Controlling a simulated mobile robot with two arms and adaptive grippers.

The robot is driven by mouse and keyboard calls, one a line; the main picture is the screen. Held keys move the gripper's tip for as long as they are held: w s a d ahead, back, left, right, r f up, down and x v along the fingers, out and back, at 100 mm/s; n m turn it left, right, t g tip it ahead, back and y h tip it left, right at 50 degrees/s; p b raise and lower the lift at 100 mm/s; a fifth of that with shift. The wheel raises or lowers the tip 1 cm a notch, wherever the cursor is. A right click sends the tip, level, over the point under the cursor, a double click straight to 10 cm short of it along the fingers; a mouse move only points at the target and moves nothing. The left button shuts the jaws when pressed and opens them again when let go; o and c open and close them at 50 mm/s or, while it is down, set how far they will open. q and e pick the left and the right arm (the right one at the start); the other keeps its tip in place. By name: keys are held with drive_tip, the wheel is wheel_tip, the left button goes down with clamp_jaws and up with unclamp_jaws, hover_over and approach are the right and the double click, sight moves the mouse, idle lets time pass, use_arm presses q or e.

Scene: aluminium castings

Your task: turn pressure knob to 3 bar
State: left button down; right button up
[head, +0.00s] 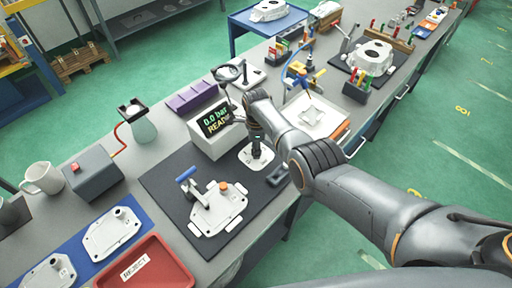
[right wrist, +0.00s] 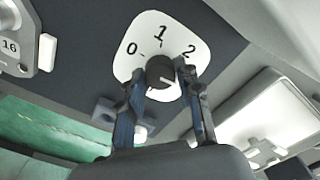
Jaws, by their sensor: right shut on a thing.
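The black pressure knob (right wrist: 158,68) sits on a white dial plate (right wrist: 129,68) marked 0, 1 and 2 in the right wrist view; the rest of the scale is hidden by my fingers. My right gripper (right wrist: 162,82) is shut on the knob, one finger at each side. In the head view my right gripper (head: 257,150) reaches down onto the white dial plate (head: 247,160), and the knob is mostly hidden. The display box (head: 206,145) behind it reads 0.0 bar and READY. My left gripper is not in view.
A white casting (head: 217,207) with a blue-handled clamp lies on the dark mat (head: 165,190) left of the dial. A white tray (head: 332,131) with a part stands to the right. A red reject bin (head: 150,268) and a grey box (head: 95,180) are at the left.

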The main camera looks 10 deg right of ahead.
drive_tip(key=shift+m, duration=0.6)
drive_tip(key=o, duration=1.1)
drive_tip(key=shift+o, duration=0.2)
drive_tip(key=shift+r, duration=0.1)
drive_tip(key=shift+w+r, duration=0.1)
drive_tip(key=shift+r, duration=0.15)
wheel_tip(320, 180, up, 11)
drive_tip(key=shift+r, duration=0.15)
drive_tip(key=shift+d, duration=0.1)
